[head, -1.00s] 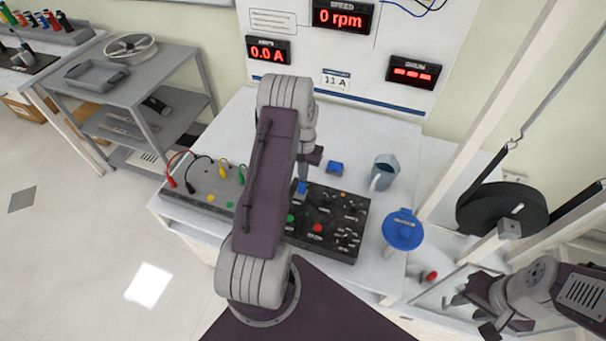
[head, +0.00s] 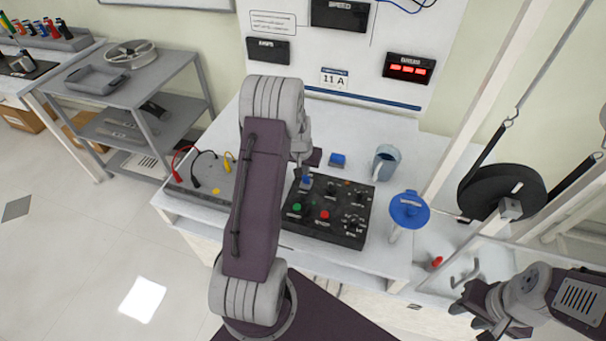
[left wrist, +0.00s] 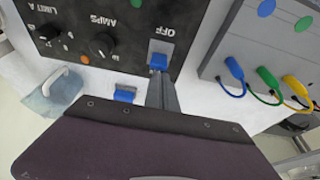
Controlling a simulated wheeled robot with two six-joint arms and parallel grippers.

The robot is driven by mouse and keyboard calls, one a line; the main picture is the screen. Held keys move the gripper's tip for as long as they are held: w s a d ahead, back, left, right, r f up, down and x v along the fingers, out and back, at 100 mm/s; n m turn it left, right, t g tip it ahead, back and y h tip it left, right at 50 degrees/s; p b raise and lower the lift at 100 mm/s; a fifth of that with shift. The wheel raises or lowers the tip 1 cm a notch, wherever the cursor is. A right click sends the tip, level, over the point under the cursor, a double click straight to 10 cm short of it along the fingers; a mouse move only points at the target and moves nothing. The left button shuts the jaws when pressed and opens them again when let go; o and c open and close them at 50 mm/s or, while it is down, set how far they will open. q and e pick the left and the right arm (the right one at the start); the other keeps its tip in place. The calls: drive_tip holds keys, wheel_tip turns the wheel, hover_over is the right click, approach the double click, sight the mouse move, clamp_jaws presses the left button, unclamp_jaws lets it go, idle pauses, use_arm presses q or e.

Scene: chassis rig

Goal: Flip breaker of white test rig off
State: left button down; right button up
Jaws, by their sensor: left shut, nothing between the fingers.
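The black control box (head: 352,232) lies on the white rig's bench top (head: 270,262), with green and red buttons and knobs. Its blue breaker lever (head: 306,183) is at the far left corner; in the left wrist view the lever (left wrist: 161,58) sits beside the word OFF. My left gripper (head: 300,172) is shut and empty; its fingertips (left wrist: 158,76) are right at the lever, and I cannot tell whether they touch. The AMPS display (head: 268,50) and SPEED display (head: 340,14) are dark. My right gripper (head: 478,312) appears open and empty at the lower right.
A grey terminal box (head: 205,180) with coloured leads lies left. A frame with a black wheel (head: 500,190) is at right.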

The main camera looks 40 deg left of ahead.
use_arm(q)
drive_tip(key=shift+s+d+r, duration=0.1)
drive_tip(key=shift+s+r, duration=0.05)
drive_tip(key=shift+s, duration=0.15)
drive_tip(key=shift+w+f, duration=0.25)
drive_tip(key=shift+w, duration=0.35)
drive_tip(key=shift+r+p, duration=0.2)
drive_tip(key=shift+p, duration=0.2)
drive_tip(key=shift+p+v, duration=0.45)
drive_tip(key=shift+v, duration=0.4)
drive_tip(key=shift+w+f, duration=0.1)
drive_tip(key=shift+f, duration=0.05)
